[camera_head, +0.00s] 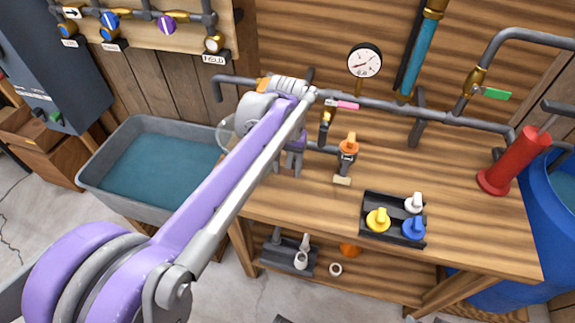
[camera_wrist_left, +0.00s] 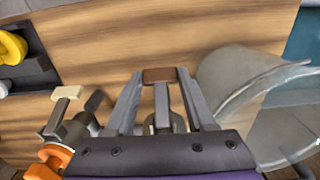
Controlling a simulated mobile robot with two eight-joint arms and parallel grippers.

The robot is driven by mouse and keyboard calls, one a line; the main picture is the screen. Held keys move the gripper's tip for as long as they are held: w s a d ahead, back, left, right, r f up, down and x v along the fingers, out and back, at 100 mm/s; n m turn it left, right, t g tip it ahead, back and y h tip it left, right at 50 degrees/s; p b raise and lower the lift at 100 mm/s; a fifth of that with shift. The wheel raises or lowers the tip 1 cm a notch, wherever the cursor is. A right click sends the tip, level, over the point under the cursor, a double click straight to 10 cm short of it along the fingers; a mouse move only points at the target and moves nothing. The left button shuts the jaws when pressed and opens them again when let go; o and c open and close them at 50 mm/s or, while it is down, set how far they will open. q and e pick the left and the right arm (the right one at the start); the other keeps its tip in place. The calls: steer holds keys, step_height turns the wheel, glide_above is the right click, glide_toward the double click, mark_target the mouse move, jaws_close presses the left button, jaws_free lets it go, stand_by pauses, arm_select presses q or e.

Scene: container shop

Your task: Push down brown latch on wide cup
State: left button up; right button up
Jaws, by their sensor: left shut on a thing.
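My left gripper (camera_head: 292,172) reaches over the back left of the wooden bench, fingers pointing down. In the left wrist view, its fingertips (camera_wrist_left: 159,80) are closed around the brown latch (camera_wrist_left: 159,75), which sits on the end of a grey lever. The body below the latch is mostly hidden by the gripper. A clear, wide cup-like vessel (camera_wrist_left: 225,82) lies beside the fingers in the wrist view; part of it shows left of my gripper in the head view (camera_head: 227,133). Whether the latch joins it is hidden. My right gripper is not in view.
An orange-topped tap (camera_head: 348,147) with a cream latch (camera_head: 342,181) stands beside my gripper. A black tray (camera_head: 378,233) holds yellow, blue and white pieces. Grey pipes (camera_head: 390,107) run behind. A water tub (camera_head: 118,207) stands left. The bench's middle right is clear.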

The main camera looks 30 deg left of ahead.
arm_select(q)
jaws_close()
steer(key=shift+f+t, duration=0.1)
steer(key=shift+t, duration=0.4)
steer(key=shift+w+f+t+y+p, duration=0.3)
steer(key=shift+t+p, duration=0.2)
steer(key=shift+t, duration=0.3)
steer(key=o, duration=1)
jaws_free()
steer(key=shift+o, duration=0.2)
steer(key=shift+r, duration=0.1)
steer(key=p+v, duration=0.1)
steer(key=v, duration=0.9)
steer(key=shift+r, duration=0.4)
